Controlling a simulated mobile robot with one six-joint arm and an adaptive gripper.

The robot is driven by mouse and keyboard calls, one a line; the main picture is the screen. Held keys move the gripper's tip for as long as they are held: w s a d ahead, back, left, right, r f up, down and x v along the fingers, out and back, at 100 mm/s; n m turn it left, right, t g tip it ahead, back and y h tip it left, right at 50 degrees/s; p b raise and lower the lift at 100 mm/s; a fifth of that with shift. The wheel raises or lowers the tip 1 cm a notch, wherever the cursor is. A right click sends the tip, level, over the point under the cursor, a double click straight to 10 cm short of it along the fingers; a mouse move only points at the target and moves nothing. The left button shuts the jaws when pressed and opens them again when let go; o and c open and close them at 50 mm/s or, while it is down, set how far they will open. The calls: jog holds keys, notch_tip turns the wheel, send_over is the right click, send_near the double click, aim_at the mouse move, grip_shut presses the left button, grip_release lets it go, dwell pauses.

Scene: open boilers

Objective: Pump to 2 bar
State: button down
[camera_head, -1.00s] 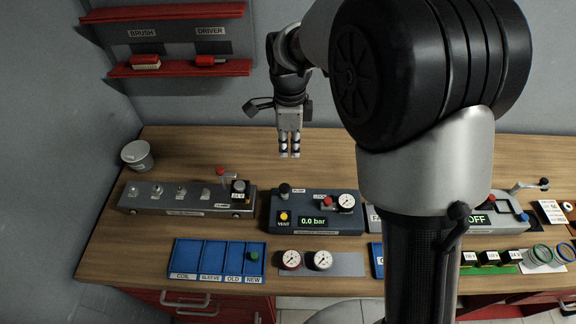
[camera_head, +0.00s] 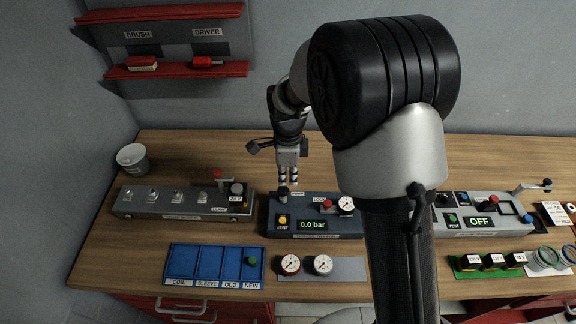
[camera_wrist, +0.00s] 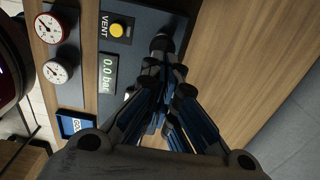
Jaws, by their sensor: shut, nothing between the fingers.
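The blue-grey pump unit (camera_head: 330,231) stands on the bench. Its display (camera_head: 312,225) reads 0.0 bar, as it also does in the wrist view (camera_wrist: 109,72). A black pump knob (camera_head: 283,191) rises at its back left, above a yellow VENT button (camera_head: 282,219). A round gauge (camera_head: 346,203) and a red-topped lock part (camera_head: 327,203) are at its right. My gripper (camera_head: 288,184) points down, shut and empty, just above or behind the knob. In the wrist view the knob (camera_wrist: 161,43) shows just past the fingertips; I cannot tell whether they touch.
A grey unit with several posts (camera_head: 185,207) is at left, with a blue tray (camera_head: 214,262) in front. Two loose gauges (camera_head: 306,265) lie before the pump unit. A unit reading OFF (camera_head: 480,222) is at right. The bench behind is clear.

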aim_at(283, 191)
jog(key=shift+f, duration=1.4)
jog(key=shift+f, duration=0.1)
